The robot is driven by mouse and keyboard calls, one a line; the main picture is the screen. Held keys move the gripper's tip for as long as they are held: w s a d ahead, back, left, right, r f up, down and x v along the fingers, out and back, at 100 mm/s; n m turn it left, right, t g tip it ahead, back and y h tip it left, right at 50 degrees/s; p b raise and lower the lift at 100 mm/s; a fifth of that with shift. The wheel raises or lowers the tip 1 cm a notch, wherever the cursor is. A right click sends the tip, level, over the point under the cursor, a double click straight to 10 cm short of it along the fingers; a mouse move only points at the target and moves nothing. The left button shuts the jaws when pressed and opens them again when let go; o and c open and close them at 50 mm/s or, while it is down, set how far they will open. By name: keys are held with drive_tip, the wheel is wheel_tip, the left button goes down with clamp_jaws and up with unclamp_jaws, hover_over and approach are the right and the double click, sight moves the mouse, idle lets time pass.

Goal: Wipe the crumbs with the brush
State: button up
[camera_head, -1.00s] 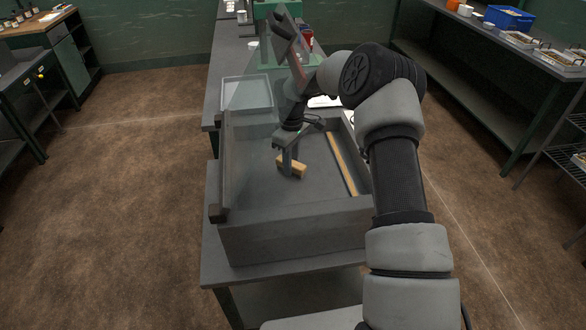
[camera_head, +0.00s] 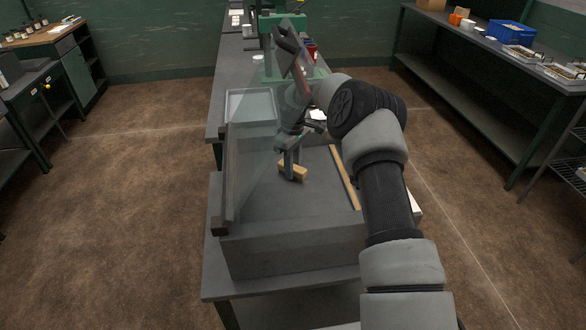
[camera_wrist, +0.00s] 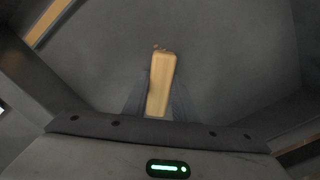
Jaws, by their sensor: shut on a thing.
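My gripper (camera_head: 288,165) is inside the grey open-topped box and is shut on a wooden block-shaped brush (camera_head: 298,173). In the wrist view the tan brush (camera_wrist: 161,85) sits between the two fingers (camera_wrist: 160,100), its long side pointing away from the wrist. A few small brown crumbs (camera_wrist: 157,47) show just past the far end of the brush in the wrist view. I cannot make out crumbs in the head view. The brush's bristles are hidden underneath.
The grey box (camera_head: 290,250) has raised walls and stands on a workbench. A clear slanted panel (camera_head: 245,165) rises at its left. A wooden strip (camera_head: 345,178) runs along its right inside. A pale tray (camera_head: 250,106) lies behind. The box floor left of the brush looks clear.

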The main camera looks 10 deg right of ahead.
drive_tip(key=shift+w+d+r+p, duration=0.1)
drive_tip(key=shift+r+p, duration=0.7)
drive_tip(key=shift+r, duration=0.75)
drive_tip(key=shift+d+r+p, duration=0.1)
drive_tip(key=shift+r+p, duration=0.65)
drive_tip(key=shift+r, duration=0.75)
drive_tip(key=shift+a, duration=0.1)
